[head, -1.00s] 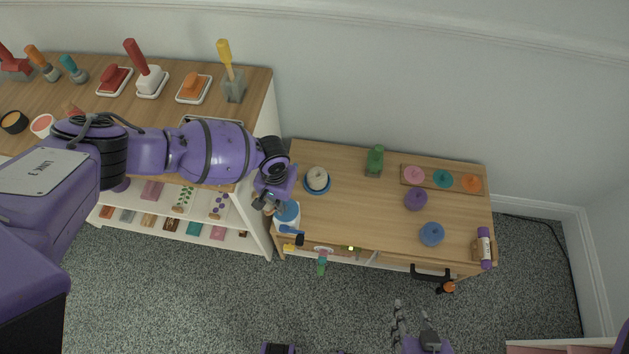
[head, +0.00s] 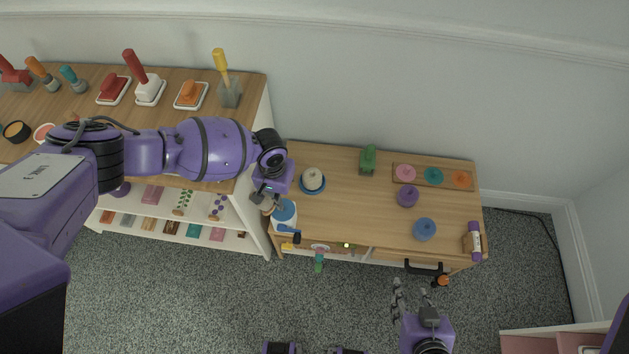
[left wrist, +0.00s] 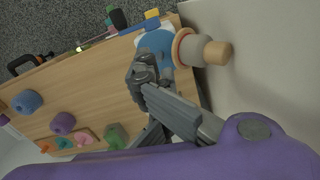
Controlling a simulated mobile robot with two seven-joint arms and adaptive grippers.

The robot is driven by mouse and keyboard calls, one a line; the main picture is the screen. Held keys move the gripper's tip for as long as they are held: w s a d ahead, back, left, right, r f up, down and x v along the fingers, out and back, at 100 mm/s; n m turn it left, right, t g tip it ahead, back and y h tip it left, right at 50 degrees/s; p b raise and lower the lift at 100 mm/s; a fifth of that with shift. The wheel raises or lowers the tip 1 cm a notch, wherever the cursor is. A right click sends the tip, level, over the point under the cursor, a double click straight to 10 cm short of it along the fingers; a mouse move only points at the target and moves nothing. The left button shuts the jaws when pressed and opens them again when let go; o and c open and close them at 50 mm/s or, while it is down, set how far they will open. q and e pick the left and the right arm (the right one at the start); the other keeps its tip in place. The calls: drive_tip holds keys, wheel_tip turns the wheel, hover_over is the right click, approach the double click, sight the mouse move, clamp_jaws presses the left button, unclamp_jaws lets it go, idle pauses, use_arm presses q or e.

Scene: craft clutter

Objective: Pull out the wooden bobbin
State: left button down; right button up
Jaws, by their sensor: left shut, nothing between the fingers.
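The wooden bobbin, a pale cylinder with tan ends (left wrist: 217,52), shows in the left wrist view beside a blue-topped jar (left wrist: 155,42). In the head view a tan part of it (head: 268,207) shows at the left edge of the small table, beside the blue jar (head: 285,212) and partly behind my gripper. My left gripper (head: 265,200) is shut and empty, close above the bobbin and jar; its fingers (left wrist: 143,72) overlap the jar in the wrist view. Contact cannot be told. My right gripper (head: 410,297) is open and empty in front of the table.
A cream item on a blue dish (head: 313,180), a green block (head: 368,160), purple (head: 407,195) and blue (head: 424,229) round pieces stand on the table. A tall shelf unit (head: 250,110) adjoins on the left. A black handle (head: 424,267) juts from the table's front.

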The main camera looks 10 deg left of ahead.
use_arm(q)
drive_tip(key=shift+r, duration=0.15)
idle(0.4)
wheel_tip(320, 180, up, 12)
idle(0.5)
